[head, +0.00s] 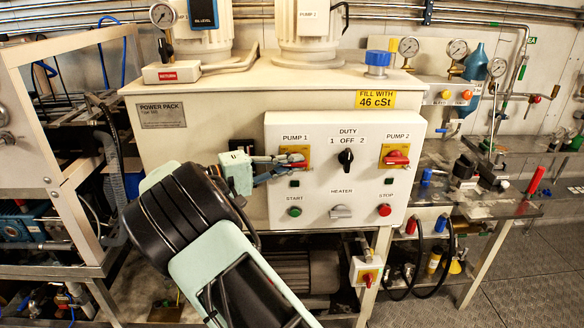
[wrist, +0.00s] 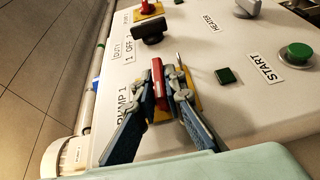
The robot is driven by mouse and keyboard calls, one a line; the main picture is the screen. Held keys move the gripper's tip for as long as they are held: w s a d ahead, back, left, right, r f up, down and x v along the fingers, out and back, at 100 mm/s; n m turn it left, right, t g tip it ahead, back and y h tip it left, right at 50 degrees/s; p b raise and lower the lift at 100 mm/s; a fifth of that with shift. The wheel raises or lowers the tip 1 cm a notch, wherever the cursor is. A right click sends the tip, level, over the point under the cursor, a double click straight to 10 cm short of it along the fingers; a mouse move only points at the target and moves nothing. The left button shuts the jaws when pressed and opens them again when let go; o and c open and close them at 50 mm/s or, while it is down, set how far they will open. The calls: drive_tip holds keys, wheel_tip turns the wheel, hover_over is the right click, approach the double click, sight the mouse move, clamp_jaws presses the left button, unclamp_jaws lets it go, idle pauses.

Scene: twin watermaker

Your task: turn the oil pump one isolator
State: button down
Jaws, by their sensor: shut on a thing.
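The pump 1 isolator is a red handle (wrist: 159,84) on a yellow plate (head: 293,151), at the upper left of the white control panel (head: 262,206). Its handle lies roughly level across the panel. My gripper (head: 292,163) reaches it from the left. In the wrist view my gripper (wrist: 163,77) has one finger on each side of the red handle and is shut on it. In the head view the fingers partly cover the handle.
A black duty knob (head: 346,159) sits right of the isolator, with the red pump 2 isolator (head: 396,157) beyond. Below are a green start button (head: 294,212), the heater switch (head: 341,212) and a red stop button (head: 385,210). A framed bench (head: 62,160) stands left.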

drive_tip(key=shift+t, duration=0.3)
drive_tip(key=c, duration=2)
unclamp_jaws()
drive_tip(key=v, duration=1.2)
drive_tip(key=shift+w+f, duration=0.1)
drive_tip(key=shift+f, duration=0.05)
